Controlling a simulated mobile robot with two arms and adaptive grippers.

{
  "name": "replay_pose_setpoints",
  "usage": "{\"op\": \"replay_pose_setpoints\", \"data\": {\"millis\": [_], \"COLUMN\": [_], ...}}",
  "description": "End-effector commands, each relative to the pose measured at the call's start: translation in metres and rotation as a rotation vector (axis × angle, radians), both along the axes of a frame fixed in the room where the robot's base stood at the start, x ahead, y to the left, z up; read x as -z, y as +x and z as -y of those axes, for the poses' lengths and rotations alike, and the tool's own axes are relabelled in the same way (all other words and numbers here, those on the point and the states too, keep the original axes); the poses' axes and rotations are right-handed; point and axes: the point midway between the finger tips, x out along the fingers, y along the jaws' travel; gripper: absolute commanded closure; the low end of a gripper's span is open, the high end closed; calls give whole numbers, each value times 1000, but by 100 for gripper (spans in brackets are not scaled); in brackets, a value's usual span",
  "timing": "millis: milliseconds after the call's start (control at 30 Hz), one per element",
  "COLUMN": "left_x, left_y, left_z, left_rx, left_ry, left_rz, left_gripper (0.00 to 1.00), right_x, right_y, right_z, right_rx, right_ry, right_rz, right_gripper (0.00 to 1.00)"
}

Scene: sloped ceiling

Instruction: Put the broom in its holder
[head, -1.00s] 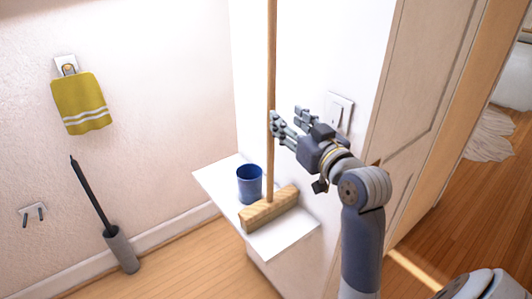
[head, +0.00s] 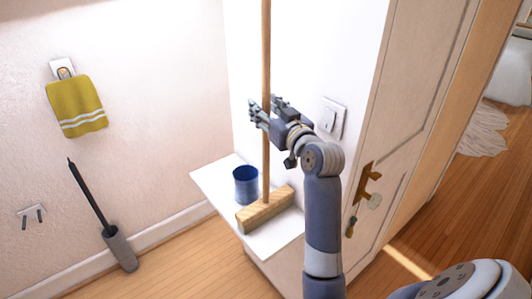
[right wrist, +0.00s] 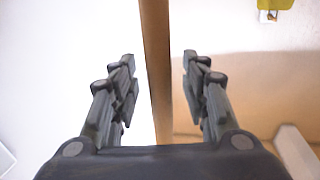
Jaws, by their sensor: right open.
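The broom (head: 265,210) stands upright on a white shelf (head: 284,243), its wooden block head down and its long wooden handle rising out of the top of the head view. My right gripper (head: 264,108) is open at the handle. In the right wrist view the handle (right wrist: 155,75) runs between the two open fingers of the right gripper (right wrist: 158,85), with a gap on both sides. A two-pronged wall holder (head: 32,216) is on the left wall; I cannot tell for sure that it is the broom's. My left gripper is not in view.
A blue cup (head: 246,185) stands on the shelf close beside the broom. A yellow towel (head: 77,106) hangs on the left wall. A dark stick in a grey holder (head: 119,248) stands on the floor below. A door (head: 415,110) is at right. The floor between is clear.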

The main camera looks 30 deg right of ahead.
Motion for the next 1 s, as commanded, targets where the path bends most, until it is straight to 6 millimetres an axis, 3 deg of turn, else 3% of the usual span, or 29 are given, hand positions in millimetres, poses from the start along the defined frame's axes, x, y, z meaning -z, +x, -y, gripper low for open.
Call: {"op": "replay_pose_setpoints", "data": {"millis": [33,200,667,1000], "left_x": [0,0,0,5], "left_y": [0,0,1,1], "left_z": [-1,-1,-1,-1], "left_rx": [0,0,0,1], "left_ry": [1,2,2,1], "left_rz": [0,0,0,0], "left_gripper": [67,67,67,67], "right_x": [0,0,-2,-24], "right_y": [0,0,0,0], "right_z": [0,0,0,0], "right_rx": [0,0,0,0], "right_ry": [0,0,-1,-3], "right_rz": [0,-1,3,6], "right_gripper": [62,100,100,100]}}
